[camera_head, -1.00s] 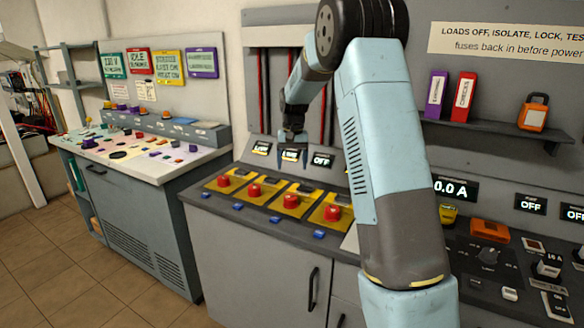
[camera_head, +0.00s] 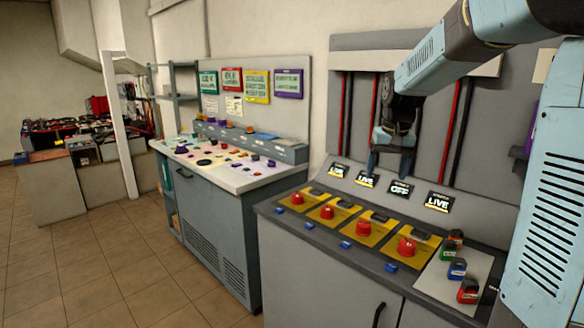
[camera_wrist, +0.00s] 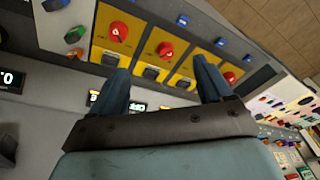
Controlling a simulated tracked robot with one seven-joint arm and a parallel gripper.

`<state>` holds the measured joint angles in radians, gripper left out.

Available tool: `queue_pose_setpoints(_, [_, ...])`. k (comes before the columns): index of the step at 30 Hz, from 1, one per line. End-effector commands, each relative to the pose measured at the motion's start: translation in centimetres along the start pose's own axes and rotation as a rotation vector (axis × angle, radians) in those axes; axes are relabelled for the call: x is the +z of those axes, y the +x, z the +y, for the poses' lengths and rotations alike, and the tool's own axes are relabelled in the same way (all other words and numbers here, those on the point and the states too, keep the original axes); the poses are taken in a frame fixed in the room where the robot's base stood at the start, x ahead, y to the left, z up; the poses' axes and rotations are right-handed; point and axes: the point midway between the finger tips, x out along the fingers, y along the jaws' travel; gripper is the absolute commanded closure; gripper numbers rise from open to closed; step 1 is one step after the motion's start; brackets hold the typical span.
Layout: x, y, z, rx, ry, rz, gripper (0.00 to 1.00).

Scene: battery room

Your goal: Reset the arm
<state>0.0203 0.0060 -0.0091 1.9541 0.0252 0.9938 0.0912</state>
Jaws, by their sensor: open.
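My gripper (camera_head: 386,160) hangs at the panel's sloped display strip, in front of the second and third displays from the left in the head view. In the wrist view my gripper (camera_wrist: 155,85) shows two blue fingers spread apart with nothing between them. Below and in front of it is a row of yellow plates with red knobs (camera_head: 326,211), which also show in the wrist view (camera_wrist: 165,50). The displays above them read LIVE, LIVE, OFF (camera_head: 400,190) and LIVE (camera_head: 437,202) from left to right.
A light tray (camera_head: 432,277) with green, blue and red padlock-like pieces (camera_head: 468,291) lies right of the knobs. A second bench (camera_head: 235,179) with many small coloured items stands to the left. The tiled floor (camera_head: 110,270) at left is clear.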

Motion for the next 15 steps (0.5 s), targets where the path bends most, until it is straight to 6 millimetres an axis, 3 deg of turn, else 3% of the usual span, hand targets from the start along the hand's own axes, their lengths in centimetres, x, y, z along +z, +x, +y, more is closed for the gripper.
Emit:
queue_pose_setpoints(6, [5.7, -3.5, 0.3, -0.004, -0.028, 0.066, 0.21])
queue_pose_setpoints(15, [13.4, -6.2, 1.0, -0.007, -0.066, 0.150, 0.21])
